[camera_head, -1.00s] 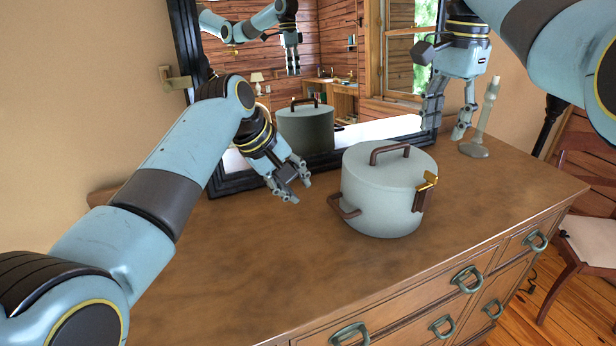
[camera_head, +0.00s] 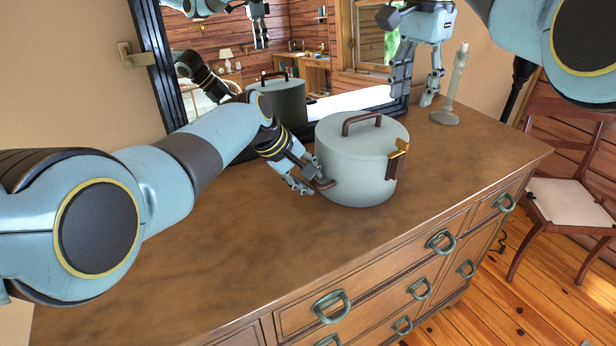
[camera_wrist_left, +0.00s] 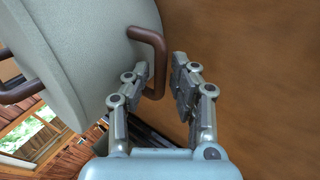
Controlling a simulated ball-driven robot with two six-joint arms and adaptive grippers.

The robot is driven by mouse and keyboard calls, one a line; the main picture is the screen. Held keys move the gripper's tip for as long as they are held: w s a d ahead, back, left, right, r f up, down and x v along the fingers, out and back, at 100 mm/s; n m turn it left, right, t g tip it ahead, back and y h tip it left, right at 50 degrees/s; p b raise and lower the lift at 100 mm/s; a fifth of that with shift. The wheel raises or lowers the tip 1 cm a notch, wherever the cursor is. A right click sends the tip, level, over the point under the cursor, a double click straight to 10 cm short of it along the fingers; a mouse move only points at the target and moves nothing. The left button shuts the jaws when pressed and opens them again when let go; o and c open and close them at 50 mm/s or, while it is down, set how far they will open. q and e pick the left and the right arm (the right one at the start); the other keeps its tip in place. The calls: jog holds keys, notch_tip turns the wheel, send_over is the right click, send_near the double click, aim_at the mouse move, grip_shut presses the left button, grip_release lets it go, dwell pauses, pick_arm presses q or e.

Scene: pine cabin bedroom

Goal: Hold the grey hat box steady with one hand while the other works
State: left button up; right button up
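The grey hat box (camera_head: 352,168) stands upright on the dresser top. My left gripper (camera_head: 312,186) is at the left side handle. In the left wrist view the fingers (camera_wrist_left: 160,88) are apart, with the brown side handle (camera_wrist_left: 158,58) reaching between them; I cannot make out firm contact. My right gripper (camera_head: 414,98) hangs open and empty above the dresser, behind and right of the box.
A pale candlestick (camera_head: 450,95) stands at the dresser's back right. A dark-framed mirror (camera_head: 163,85) behind the box reflects the room. The dresser top (camera_head: 225,250) is clear in front and left. A chair (camera_head: 565,200) stands at right.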

pick_arm(q)
jog(key=shift+f, duration=0.1)
grip_shut()
dwell(0.3)
